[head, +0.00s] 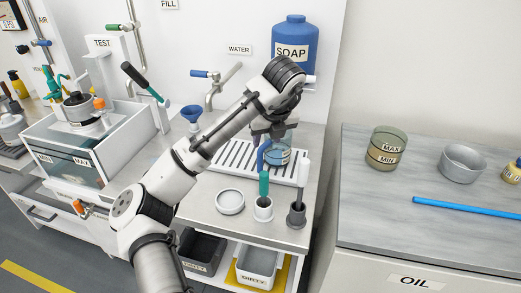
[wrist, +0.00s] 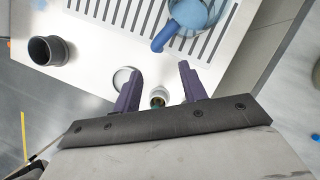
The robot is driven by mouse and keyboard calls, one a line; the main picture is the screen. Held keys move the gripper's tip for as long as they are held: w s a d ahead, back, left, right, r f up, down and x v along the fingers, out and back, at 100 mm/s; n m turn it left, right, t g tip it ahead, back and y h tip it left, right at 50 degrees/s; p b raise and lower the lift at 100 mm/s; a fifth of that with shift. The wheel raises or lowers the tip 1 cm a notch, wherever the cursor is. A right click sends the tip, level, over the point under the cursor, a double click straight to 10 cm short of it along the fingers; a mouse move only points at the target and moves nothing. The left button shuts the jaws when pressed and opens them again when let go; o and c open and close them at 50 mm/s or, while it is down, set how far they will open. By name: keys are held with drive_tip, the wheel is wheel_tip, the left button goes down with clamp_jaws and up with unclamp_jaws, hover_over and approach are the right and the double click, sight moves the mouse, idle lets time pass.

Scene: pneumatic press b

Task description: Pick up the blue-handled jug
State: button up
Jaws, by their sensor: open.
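The blue-handled jug (head: 280,156) is a clear vessel with bluish contents, standing on the slotted drain rack by the sink. Its blue handle (head: 262,153) faces left in the head view. In the wrist view the jug (wrist: 203,12) is at the top edge, partly cut off, with its handle (wrist: 164,37) pointing down-left toward my fingers. My gripper (wrist: 161,72) is open and empty, its two fingers apart, with the handle just beyond the fingertips. In the head view my gripper (head: 272,134) is over the jug and hides part of it.
A green-handled brush (head: 264,185) and a white-handled brush (head: 302,178) stand in holders just in front of the jug. A round white dish (head: 230,202) lies to their left. A tap (head: 216,88) and a blue soap tank (head: 295,40) are behind.

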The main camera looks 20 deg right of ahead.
sight(261, 158)
drive_tip(key=x, duration=0.3)
drive_tip(key=p+x, duration=0.1)
drive_tip(key=x, duration=0.7)
drive_tip(key=shift+a+f, duration=0.25)
drive_tip(key=shift+a, duration=0.05)
drive_tip(key=shift+w+f, duration=0.15)
drive_tip(key=shift+f, duration=0.3)
clamp_jaws()
